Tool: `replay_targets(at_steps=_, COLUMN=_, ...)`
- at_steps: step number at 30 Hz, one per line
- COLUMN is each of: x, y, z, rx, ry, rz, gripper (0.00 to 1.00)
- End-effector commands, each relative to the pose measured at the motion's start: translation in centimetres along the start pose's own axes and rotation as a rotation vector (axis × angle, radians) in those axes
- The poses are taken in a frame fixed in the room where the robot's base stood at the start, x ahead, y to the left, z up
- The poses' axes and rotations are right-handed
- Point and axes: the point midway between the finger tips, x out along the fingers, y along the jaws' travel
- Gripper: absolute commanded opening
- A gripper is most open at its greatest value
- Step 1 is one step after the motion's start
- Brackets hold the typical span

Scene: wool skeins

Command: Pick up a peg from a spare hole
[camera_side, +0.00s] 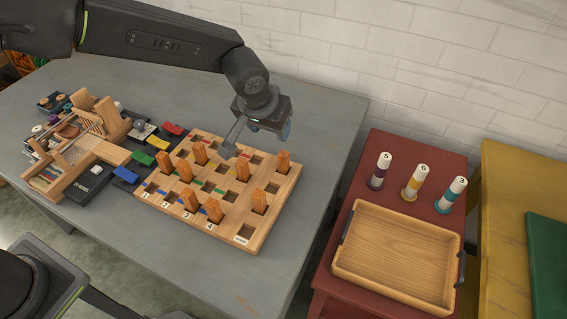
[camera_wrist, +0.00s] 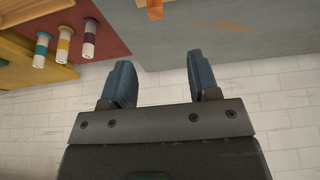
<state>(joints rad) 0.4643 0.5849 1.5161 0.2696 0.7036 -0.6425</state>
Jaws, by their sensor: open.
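A wooden peg board (camera_side: 283,190) lies on the grey table, with several orange pegs upright in its square holes. My gripper (camera_side: 260,138) is above and behind the board's back edge, apart from the pegs. In the wrist view my gripper's two blue fingers (camera_wrist: 165,75) are spread, with nothing between them.
A toy loom (camera_side: 80,140) and several coloured blocks (camera_side: 143,156) sit left of the board. A red stand to the right holds a wooden tray (camera_side: 400,255) and 3 numbered spools, one of them yellow (camera_side: 414,183). A white brick wall (camera_side: 420,50) rises behind the table.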

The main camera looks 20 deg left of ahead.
Motion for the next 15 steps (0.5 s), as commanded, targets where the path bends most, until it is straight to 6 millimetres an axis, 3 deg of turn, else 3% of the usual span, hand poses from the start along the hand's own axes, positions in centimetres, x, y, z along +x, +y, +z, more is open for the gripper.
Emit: replay_targets(at_steps=15, x=8.1, y=0.4, z=0.1, rx=0.001, ry=-0.002, rz=-0.001, gripper=0.55)
